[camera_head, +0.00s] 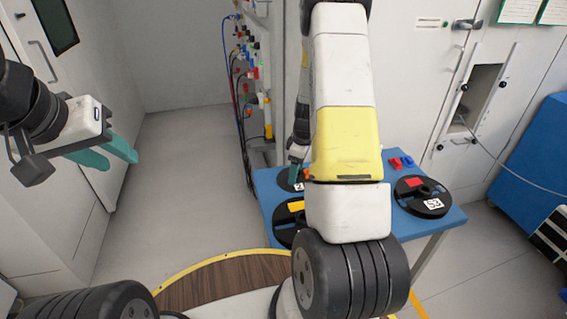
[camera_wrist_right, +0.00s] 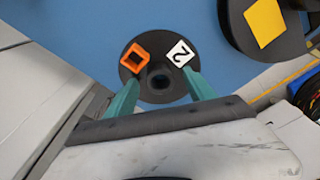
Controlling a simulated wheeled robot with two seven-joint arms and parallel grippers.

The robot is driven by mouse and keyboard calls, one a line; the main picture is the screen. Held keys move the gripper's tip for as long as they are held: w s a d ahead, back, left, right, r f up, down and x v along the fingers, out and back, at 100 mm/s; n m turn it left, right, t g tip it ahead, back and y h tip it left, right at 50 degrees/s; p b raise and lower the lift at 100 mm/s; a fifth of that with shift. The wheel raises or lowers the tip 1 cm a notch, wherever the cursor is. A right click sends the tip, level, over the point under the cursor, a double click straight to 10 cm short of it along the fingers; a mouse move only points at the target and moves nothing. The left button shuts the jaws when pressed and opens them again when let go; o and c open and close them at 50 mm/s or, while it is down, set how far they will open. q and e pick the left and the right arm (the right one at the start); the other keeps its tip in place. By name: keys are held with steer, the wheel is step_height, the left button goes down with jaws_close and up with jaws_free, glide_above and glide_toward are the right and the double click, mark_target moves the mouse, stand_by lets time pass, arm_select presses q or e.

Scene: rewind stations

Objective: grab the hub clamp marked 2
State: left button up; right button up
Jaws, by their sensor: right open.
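The hub clamp marked 2 (camera_wrist_right: 151,62) is a round black piece with a raised hub, an orange square and a white label reading 2. It lies on the blue table (camera_wrist_right: 80,30); in the head view it shows partly at the table's left edge (camera_head: 285,182), behind my right arm. My right gripper (camera_wrist_right: 161,78) is open, its teal fingers at either side of the clamp's near part in the wrist view. Nothing is held; whether the fingers touch the clamp I cannot tell. My left gripper (camera_head: 120,161) is open and empty at the left, far from the table.
A black disc with a yellow block (camera_head: 296,206) lies close to the clamp. Another with a red block and a white label (camera_head: 434,204) lies at the table's right. Small red and blue pieces (camera_head: 401,163) lie behind it. Cables hang on a rack (camera_head: 256,100) behind.

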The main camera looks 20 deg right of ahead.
steer(key=shift+c, duration=0.4)
jaws_close()
